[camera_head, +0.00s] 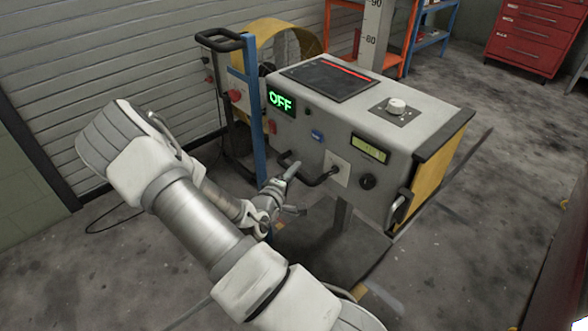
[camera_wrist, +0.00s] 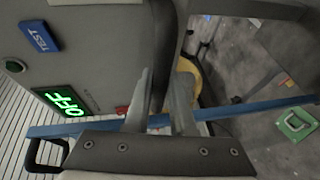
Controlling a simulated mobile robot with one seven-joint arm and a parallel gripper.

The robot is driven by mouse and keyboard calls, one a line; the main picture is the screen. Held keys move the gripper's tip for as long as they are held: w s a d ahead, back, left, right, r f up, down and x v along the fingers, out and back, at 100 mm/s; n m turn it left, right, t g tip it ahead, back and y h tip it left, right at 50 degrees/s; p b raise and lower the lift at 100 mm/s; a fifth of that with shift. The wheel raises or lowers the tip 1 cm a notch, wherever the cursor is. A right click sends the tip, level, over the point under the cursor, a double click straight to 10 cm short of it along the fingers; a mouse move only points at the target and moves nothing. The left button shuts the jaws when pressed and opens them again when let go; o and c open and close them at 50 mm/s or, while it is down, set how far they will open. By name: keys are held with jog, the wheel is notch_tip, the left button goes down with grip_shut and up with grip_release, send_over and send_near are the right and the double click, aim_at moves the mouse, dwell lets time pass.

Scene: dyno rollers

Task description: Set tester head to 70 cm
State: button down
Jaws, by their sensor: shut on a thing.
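The tester head (camera_head: 335,125) is a grey box with yellow sides and stands in the middle of the head view. A black handle (camera_head: 318,183) sticks out from the front of the box. My gripper (camera_head: 291,178) is at this handle, with its fingers (camera_wrist: 165,80) on either side of the dark bar, shut on it. The fingers partly hide the handle.
A blue upright (camera_head: 254,90) stands close left of my gripper and crosses the wrist view. A side grip (camera_head: 398,209), a black knob (camera_head: 367,182) and a small yellowish display (camera_head: 369,148) sit on the front. A red cabinet (camera_head: 533,36) stands far right. Open floor lies right.

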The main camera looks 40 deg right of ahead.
notch_tip(320, 180, down, 11)
jog(key=b, duration=0.5)
jog(key=shift+f+b, duration=0.2)
jog(key=shift+b, duration=0.2)
jog(key=c, duration=0.8)
grip_release()
jog(key=shift+a+r, duration=0.1)
jog(key=shift+o, duration=0.2)
jog(key=p+v, duration=0.4)
jog(key=v, duration=1.3)
jog(key=shift+s, duration=0.2)
jog(key=shift+a, duration=0.1)
